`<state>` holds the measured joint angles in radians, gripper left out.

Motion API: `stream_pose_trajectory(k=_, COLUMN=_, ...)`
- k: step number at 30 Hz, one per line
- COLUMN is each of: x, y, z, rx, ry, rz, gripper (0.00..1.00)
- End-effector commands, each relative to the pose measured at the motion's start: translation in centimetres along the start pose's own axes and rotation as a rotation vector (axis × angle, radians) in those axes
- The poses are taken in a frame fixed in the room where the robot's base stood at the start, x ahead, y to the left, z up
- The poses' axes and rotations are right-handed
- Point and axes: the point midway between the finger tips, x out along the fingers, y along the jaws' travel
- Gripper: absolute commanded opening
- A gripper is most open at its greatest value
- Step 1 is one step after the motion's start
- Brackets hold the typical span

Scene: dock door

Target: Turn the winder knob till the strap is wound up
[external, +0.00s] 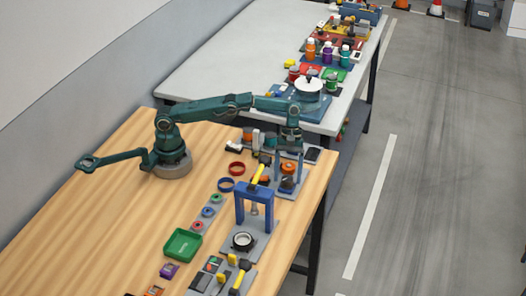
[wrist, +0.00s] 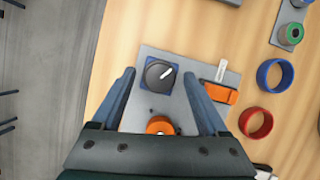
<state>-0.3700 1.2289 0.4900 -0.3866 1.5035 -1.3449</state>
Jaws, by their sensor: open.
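A black round knob (wrist: 159,74) with a white pointer line sits on a dark blue square base on a grey plate (wrist: 150,108). Its pointer aims up and right in the wrist view. An orange round knob (wrist: 160,125) is on the same plate, nearer my wrist; it also shows in the external view (external: 288,167). An orange block (wrist: 222,93) with a pale strip (wrist: 221,70) lies at the plate's right; I cannot tell if this is the strap. My gripper (wrist: 159,74) is open above the plate, its fingers either side of the black knob, holding nothing.
A blue ring (wrist: 275,75) and a red ring (wrist: 256,123) lie right of the plate. In the external view, a blue press frame (external: 254,190) stands close on the near side. A green tray (external: 182,245) and small items lie further forward. Open wood is at left.

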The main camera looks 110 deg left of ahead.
Motion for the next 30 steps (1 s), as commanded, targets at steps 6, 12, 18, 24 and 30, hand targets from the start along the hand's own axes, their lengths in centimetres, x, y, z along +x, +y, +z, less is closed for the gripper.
stream_pose_trajectory(k=6, x=-0.06, y=-0.1, z=0.02, rx=-0.054, ry=0.0, rz=0.02, gripper=0.77)
stream_pose_trajectory(k=12, x=-0.06, y=-0.15, z=0.04, rx=-0.137, ry=-0.001, rz=0.056, gripper=0.77)
stream_pose_trajectory(k=18, x=-0.05, y=-0.24, z=0.05, rx=-0.251, ry=0.0, rz=0.103, gripper=0.77)
stream_pose_trajectory(k=24, x=-0.01, y=-0.34, z=0.1, rx=-0.398, ry=0.0, rz=0.163, gripper=0.77)
stream_pose_trajectory(k=30, x=0.03, y=-0.47, z=0.21, rx=-0.589, ry=0.0, rz=0.243, gripper=0.77)
